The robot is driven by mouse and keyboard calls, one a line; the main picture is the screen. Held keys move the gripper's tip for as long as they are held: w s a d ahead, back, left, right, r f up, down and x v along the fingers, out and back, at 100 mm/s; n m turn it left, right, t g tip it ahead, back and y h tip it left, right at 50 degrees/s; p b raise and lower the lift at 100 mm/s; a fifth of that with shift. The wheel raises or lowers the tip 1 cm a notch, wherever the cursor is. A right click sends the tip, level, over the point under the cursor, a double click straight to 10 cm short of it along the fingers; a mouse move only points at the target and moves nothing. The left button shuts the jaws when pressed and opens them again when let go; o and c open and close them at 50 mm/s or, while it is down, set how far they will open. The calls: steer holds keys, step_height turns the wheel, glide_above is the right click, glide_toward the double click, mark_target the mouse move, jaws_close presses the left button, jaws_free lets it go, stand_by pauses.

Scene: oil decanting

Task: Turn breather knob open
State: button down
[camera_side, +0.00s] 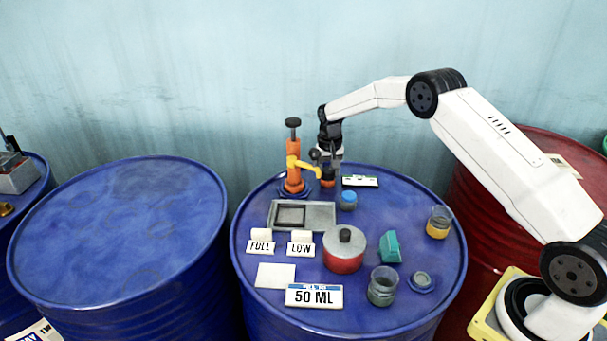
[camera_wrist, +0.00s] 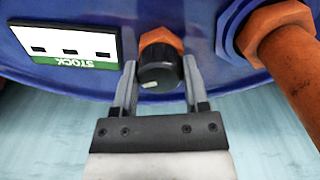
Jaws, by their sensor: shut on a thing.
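The breather knob (camera_wrist: 159,70) is a black knob with a pale mark on its face, on an orange fitting (camera_wrist: 160,37) at the drum's edge. In the wrist view my gripper (camera_wrist: 160,65) has one finger on each side of the knob, shut on it. The pale mark points toward the lower left of the knob face. In the side view my gripper (camera_side: 329,168) reaches down at the back of the blue drum, beside the orange pump, and largely hides the knob. The orange base of the fitting (camera_side: 328,182) shows below it.
An orange pump (camera_side: 294,172) with a yellow spout stands just left of my gripper. A STOCK sign (camera_side: 360,181) lies just right. Nearer on the blue drum top (camera_side: 400,190) are a grey tray (camera_side: 322,212), a red pot (camera_side: 343,258), jars and signs.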

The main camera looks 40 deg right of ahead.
mark_target(328, 169)
steer(key=shift+r+m, duration=0.1)
steer(key=shift+m, duration=1.1)
steer(key=shift+c, duration=0.5)
jaws_free()
steer(key=shift+r, duration=0.1)
steer(key=shift+r, duration=3.8)
